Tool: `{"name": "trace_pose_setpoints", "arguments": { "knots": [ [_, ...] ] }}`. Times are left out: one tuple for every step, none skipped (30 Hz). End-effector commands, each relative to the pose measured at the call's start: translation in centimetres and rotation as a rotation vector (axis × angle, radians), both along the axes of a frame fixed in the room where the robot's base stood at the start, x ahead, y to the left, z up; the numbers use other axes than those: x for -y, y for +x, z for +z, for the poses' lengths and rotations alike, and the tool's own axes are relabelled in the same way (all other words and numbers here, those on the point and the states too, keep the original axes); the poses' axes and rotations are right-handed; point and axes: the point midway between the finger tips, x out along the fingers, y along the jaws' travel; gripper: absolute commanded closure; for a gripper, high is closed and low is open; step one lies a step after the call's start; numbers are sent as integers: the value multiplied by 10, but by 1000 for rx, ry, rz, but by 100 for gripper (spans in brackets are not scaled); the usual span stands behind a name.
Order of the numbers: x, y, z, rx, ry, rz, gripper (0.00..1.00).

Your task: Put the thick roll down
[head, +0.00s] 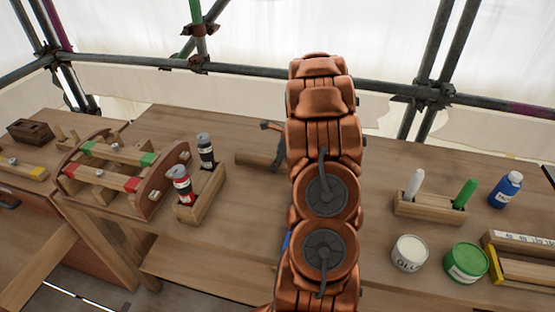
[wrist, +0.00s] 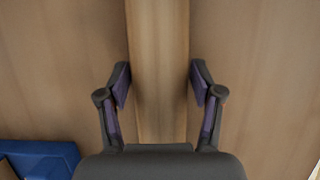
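In the head view my arm hides the middle of the bench (head: 390,195).
A wooden rack (head: 120,165) and a wooden holder with two canisters (head: 205,150) stand left. Right are a marker holder (head: 430,208), a white pot (head: 409,253), a green pot (head: 466,262) and a blue bottle (head: 506,189). A blue object (wrist: 45,157) lies lower left in the wrist view.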

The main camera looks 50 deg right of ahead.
Motion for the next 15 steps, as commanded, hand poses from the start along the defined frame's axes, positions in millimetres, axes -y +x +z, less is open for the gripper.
{"name": "trace_pose_setpoints", "arguments": {
  "knots": [
    [0,0,0,0,0,0,26],
    [0,0,0,0,0,0,22],
    [0,0,0,0,0,-1,18],
    [0,0,0,0,0,-1,17],
    [0,0,0,0,0,0,17],
    [0,0,0,0,0,-1,17],
    [0,0,0,0,0,-1,17],
    [0,0,0,0,0,-1,17],
    [0,0,0,0,0,-1,17],
    [0,0,0,0,0,-1,17],
    [0,0,0,0,0,-1,17],
    [0,0,0,0,0,-1,17],
    [0,0,1,0,0,-1,17],
    [0,0,1,0,0,-1,17],
    [1,-1,3,1,0,-1,17]
  ]
}}
